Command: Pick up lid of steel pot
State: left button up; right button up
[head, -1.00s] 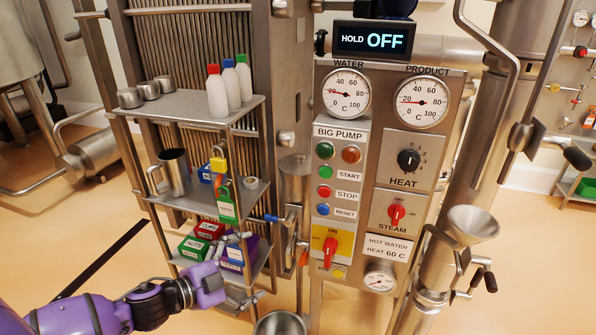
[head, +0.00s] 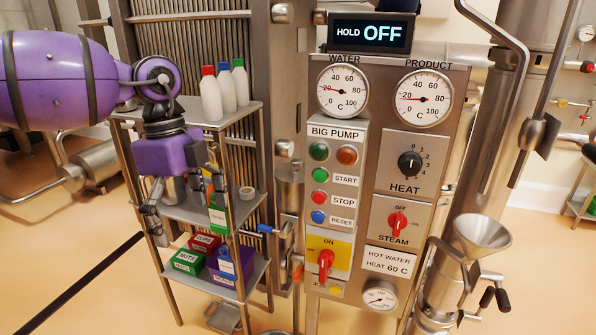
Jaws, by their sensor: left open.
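My left gripper (head: 186,210) is open and points down in front of the middle shelf of the steel rack. Its fingers are spread around or in front of a steel jug (head: 175,190), which is mostly hidden behind the hand; I cannot tell whether they touch it. I cannot make out a separate pot lid. A steel cylinder with a flat top (head: 290,172) stands beside the control panel; I cannot tell whether it is the pot. My right gripper is not in view.
White bottles with red, blue and green caps (head: 211,97) stand on the rack's top shelf (head: 240,112). The control panel (head: 377,150) and a steel funnel (head: 482,236) are to the right.

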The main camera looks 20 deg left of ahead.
aim_at(292, 174)
jog(key=i, duration=1.45)
